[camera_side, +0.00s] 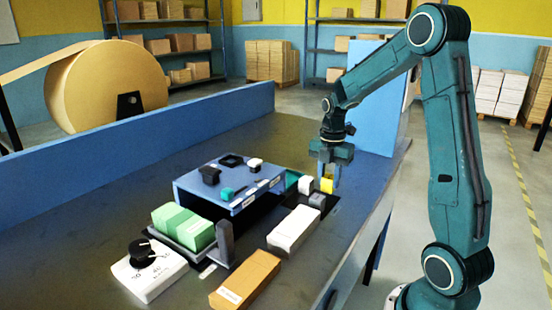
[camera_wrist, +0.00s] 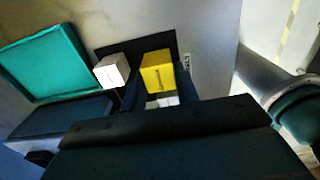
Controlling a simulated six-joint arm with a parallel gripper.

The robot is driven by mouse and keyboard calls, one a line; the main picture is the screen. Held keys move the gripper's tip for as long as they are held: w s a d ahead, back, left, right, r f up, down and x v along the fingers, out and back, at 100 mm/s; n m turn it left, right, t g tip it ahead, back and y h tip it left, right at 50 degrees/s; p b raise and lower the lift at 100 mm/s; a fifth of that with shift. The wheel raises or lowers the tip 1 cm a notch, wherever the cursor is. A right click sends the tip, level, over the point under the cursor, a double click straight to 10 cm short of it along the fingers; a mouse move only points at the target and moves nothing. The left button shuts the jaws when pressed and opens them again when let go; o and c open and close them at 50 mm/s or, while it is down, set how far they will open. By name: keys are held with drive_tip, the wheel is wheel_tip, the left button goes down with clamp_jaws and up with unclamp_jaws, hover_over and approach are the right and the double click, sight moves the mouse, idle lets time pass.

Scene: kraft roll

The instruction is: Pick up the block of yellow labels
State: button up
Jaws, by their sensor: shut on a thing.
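The block of yellow labels (camera_side: 327,185) is a small yellow block at the right end of the row of things on the bench. My gripper (camera_side: 325,178) points down over it and is shut on it, with the fingers at its sides. In the wrist view the yellow block (camera_wrist: 157,71) sits between the fingers, its top face and a dark printed mark showing. In the side view part of the block is hidden by a finger. I cannot tell whether it touches the surface below.
A white block (camera_side: 306,185) stands close left of the yellow one, and a grey block (camera_side: 317,200) in front. A blue stand (camera_side: 232,190) with small parts is to the left. Green blocks (camera_side: 183,227), a white box (camera_side: 293,229) and a brown box (camera_side: 245,279) lie nearer.

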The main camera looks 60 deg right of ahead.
sight(328, 177)
wheel_tip(328, 177, up, 17)
idle(0.4)
drive_tip(key=shift+w, duration=0.15)
idle(0.5)
